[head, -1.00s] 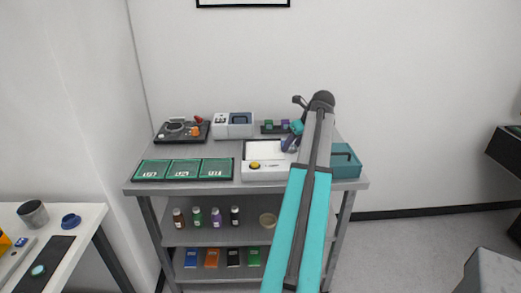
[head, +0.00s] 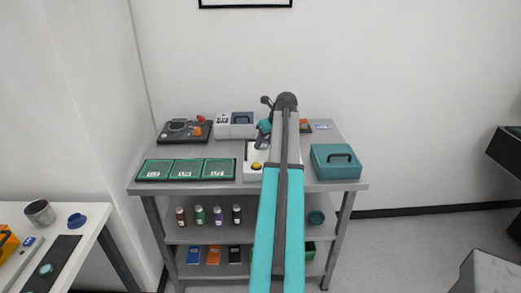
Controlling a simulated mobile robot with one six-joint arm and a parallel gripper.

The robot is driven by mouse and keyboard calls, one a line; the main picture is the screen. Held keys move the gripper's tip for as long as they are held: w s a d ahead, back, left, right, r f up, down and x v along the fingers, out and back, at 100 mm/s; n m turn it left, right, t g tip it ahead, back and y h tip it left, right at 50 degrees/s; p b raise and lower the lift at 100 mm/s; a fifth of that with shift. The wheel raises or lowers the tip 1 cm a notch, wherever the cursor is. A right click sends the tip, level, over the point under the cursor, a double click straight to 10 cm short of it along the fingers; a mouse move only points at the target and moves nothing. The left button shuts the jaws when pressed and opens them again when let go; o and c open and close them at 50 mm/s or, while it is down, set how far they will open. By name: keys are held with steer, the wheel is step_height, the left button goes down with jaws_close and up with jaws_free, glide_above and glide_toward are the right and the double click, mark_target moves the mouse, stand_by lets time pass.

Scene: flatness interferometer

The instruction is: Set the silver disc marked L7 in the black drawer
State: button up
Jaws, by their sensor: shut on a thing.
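My gripper (head: 260,143) is small and dark below the teal wrist, over the back part of the white instrument (head: 252,173) with a yellow button. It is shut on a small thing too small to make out. I cannot pick out the silver disc marked L7. No black drawer can be told for sure. Three green panels with white labels lie in a dark tray (head: 137,178) at the front left of the bench; the labels are too small to read surely. My arm hides the right part of the white instrument.
A dark device with an orange knob (head: 197,131) and a pale box (head: 223,130) stand at the back. A teal case (head: 336,161) stands at the right. A side table (head: 98,214) is at the left.

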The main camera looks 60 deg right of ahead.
mark_target(263, 146)
steer(key=shift+w+a, duration=0.1)
steer(key=shift+w, duration=0.4)
steer(key=shift+w+f+p, duration=0.15)
steer(key=shift+f+p, duration=0.1)
steer(key=shift+p, duration=0.1)
steer(key=shift+f+p, duration=0.5)
steer(key=shift+f, duration=1.05)
steer(key=o, duration=1.1)
steer(key=shift+f, duration=0.15)
steer(key=shift+b+v, duration=1.15)
steer(key=shift+v, duration=5)
